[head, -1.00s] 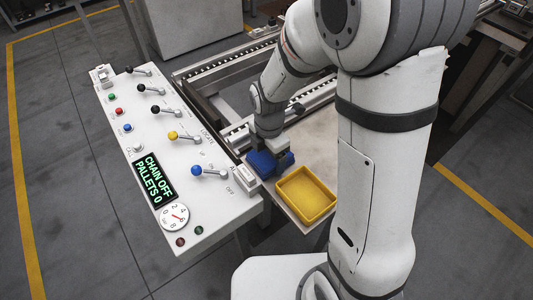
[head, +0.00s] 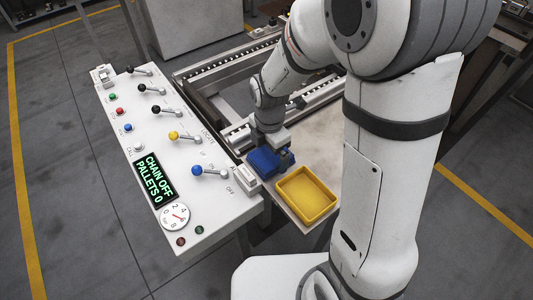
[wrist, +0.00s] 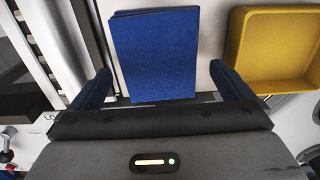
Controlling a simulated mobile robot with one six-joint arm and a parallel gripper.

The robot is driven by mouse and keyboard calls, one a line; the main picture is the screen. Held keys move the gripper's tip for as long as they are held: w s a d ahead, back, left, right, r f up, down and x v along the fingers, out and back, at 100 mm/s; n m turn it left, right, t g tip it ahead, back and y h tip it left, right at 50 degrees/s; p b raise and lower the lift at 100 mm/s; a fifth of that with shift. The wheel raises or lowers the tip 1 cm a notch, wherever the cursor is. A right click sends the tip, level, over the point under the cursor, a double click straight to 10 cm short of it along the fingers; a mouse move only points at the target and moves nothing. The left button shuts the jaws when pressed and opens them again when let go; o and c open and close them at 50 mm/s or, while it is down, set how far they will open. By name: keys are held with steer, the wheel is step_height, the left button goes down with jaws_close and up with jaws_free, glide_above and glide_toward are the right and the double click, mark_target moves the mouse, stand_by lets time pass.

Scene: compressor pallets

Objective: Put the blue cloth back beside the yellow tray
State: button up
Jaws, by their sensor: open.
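The blue cloth (head: 260,162) lies folded on the pale table top, just left of the yellow tray (head: 331,211) in the head view. In the wrist view the cloth (wrist: 155,50) is a flat blue rectangle, with a gap between it and the yellow tray (wrist: 238,50) to its right. My gripper (head: 274,154) is over the cloth. In the wrist view my gripper (wrist: 160,70) is open, one finger on each side of the cloth with a gap to each. The tray looks empty. My gripper hides part of the cloth in the head view.
A white control panel (head: 185,225) with several levers and buttons stands left of the table. A conveyor frame (head: 210,75) runs behind. A small white box (head: 245,178) sits close to the cloth. Bare table top (head: 318,140) shows behind the tray.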

mark_target(269, 156)
step_height(269, 156, up, 10)
steer(key=s+d+r+m+t, duration=0.1)
steer(key=s+d+m, duration=0.5)
steer(key=m, duration=0.6)
steer(key=s+d+r+m+t, duration=0.1)
steer(key=s+d+r+m, duration=0.3)
steer(key=m, duration=0.8)
steer(key=shift+s+d+m+p, duration=0.35)
steer(key=shift+s+d+m, duration=0.05)
steer(key=shift+s+d, duration=0.55)
step_height(269, 156, up, 2)
steer(key=shift+d+r+t+p, duration=0.1)
steer(key=shift+t+p, duration=0.2)
steer(key=shift+p, duration=0.6)
steer(key=shift+w, duration=0.1)
steer(key=shift+c, duration=0.2)
